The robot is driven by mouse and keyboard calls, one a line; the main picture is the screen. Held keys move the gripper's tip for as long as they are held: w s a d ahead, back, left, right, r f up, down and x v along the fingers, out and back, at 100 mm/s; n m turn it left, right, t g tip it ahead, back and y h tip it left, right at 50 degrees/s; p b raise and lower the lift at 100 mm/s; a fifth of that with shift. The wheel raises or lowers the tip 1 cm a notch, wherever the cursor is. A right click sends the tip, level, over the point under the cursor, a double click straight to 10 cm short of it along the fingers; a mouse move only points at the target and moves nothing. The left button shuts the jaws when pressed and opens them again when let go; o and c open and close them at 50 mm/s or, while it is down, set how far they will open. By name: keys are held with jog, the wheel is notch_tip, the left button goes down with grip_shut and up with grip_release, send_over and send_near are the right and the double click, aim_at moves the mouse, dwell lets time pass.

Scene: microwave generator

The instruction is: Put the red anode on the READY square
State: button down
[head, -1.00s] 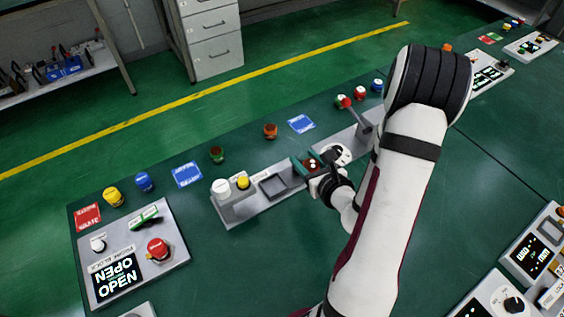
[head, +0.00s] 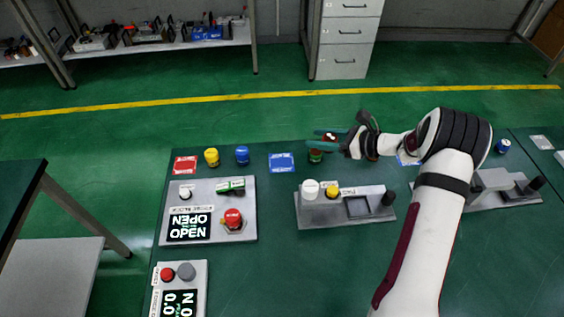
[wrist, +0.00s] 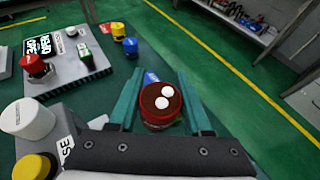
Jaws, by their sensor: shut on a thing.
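My gripper (head: 328,136) is shut on the red anode, held up off the bench near its back edge. In the wrist view the anode (wrist: 160,104) sits between two green fingers, a dark red cylinder with two white dots on its brown top. In the head view it shows only small between the fingers (head: 330,139). A red card (head: 184,165) lies at the bench's back left, and a blue card (head: 281,162) lies left of my gripper. The lettering on both is too small to read, so I cannot tell which is the READY square.
A yellow cylinder (head: 212,157) and a blue one (head: 242,155) stand between the cards. A green-and-brown cylinder (head: 316,157) stands under my gripper. A panel (head: 245,218) with a red button reads OPEN. A grey fixture (head: 345,212) stands in front of my gripper.

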jog(key=n, duration=0.1)
send_over(273, 160)
jog(key=shift+g+y, duration=0.3)
notch_tip(273, 160, down, 8)
jog(key=shift+d+r, duration=0.1)
jog(key=shift+r, duration=0.15)
notch_tip(273, 160, down, 3)
jog(key=shift+f, duration=0.45)
jog(key=shift+f, duration=0.2)
jog(key=shift+c, duration=1.7)
grip_release()
